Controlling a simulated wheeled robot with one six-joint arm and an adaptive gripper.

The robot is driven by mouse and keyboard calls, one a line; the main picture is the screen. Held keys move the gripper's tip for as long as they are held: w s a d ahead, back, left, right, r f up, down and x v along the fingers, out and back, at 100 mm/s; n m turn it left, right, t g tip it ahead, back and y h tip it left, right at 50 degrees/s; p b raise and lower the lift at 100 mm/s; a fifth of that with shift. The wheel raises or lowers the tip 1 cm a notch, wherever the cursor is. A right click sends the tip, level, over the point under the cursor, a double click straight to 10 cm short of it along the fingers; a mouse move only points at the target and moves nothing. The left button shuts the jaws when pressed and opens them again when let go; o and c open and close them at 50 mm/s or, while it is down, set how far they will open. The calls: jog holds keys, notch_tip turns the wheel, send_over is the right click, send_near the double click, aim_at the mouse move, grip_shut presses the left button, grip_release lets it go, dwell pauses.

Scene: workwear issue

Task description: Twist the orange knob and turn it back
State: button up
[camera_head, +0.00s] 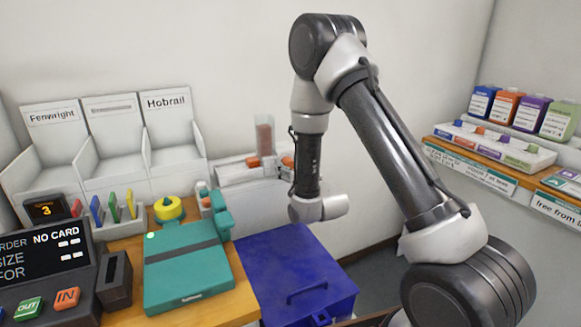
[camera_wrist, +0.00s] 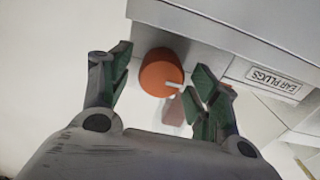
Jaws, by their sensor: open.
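The orange knob (camera_wrist: 161,72) is a round cylinder with a small white pointer, on the front of a grey dispenser (camera_wrist: 215,38) labelled EAR PLUGS in the wrist view. My gripper (camera_wrist: 165,78) is open, with one green-padded finger on each side of the knob. A gap shows between the knob and each finger, and nothing is held. In the head view my arm hides the gripper's fingers. Small orange parts (camera_head: 253,162) show on a grey unit by the wall, but I cannot tell which is the knob.
A blue lidded bin (camera_head: 295,270) stands below my wrist. A teal box (camera_head: 187,270), a yellow knob (camera_head: 168,208) and a display panel (camera_head: 45,265) are on the left counter. White bins (camera_head: 115,150) stand behind. Shelves with colored bottles (camera_head: 505,108) are at right.

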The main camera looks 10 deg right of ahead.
jog(key=c, duration=1)
jog(key=shift+m, duration=0.3)
jog(key=m, duration=0.3)
jog(key=shift+d, duration=0.1)
jog(key=shift+m, duration=1.8)
jog(key=o, duration=1)
